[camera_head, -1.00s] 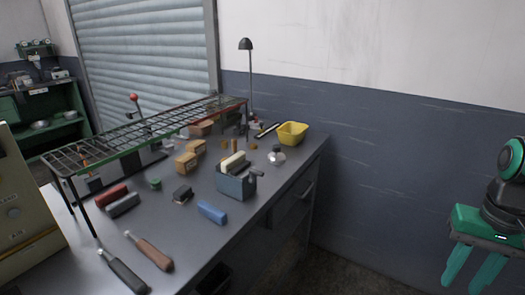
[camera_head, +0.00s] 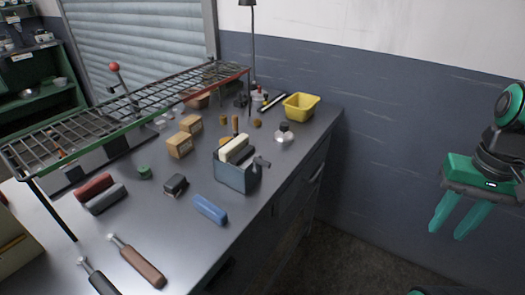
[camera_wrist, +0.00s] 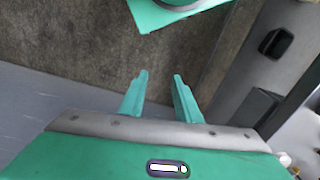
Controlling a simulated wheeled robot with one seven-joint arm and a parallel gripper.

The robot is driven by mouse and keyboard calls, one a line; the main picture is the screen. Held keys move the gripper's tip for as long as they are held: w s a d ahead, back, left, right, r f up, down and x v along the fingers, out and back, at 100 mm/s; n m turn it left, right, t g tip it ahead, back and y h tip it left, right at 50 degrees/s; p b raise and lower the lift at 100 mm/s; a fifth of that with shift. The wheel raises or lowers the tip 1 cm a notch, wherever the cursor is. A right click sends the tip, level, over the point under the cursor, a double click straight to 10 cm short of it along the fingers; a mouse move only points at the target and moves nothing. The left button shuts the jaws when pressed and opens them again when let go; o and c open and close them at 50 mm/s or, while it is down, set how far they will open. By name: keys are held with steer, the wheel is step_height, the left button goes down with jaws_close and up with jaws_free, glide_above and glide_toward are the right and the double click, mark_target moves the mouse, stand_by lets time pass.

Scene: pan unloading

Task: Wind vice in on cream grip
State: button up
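A blue-grey vice (camera_head: 236,177) stands on the grey workbench, with a small handle (camera_head: 262,162) on its right side. A cream grip (camera_head: 236,148) sits upright in the top of the vice, between its jaws. Whether the jaws touch it, I cannot tell. My gripper (camera_head: 458,228) is at the right of the head view, off the bench and well apart from the vice. Its two green fingers are spread with nothing between them, as the wrist view (camera_wrist: 158,98) also shows.
A blue grip (camera_head: 210,209) lies in front of the vice. Red and grey grips, wooden blocks (camera_head: 180,145), a yellow bin (camera_head: 301,106) and two handled tools (camera_head: 137,262) share the bench. A wire rack (camera_head: 120,115) stands over the bench's left side. Floor right of the bench is clear.

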steer(key=w+a+r+n, duration=0.4)
steer(key=w+a+r, duration=0.1)
steer(key=w+a, duration=0.25)
steer(key=w+a+r+n, duration=0.5)
steer(key=w+a, duration=0.2)
steer(key=w, duration=0.2)
steer(key=w+a+r+n, duration=0.2)
steer(key=a+r+n, duration=0.15)
steer(key=a, duration=0.75)
steer(key=w+a+r+n, duration=0.2)
steer(key=a+n, duration=0.2)
steer(key=a, duration=0.7)
steer(key=f, duration=1)
steer(key=shift+s+d+f, duration=0.25)
steer(key=shift+d+f, duration=0.05)
steer(key=shift+f, duration=0.1)
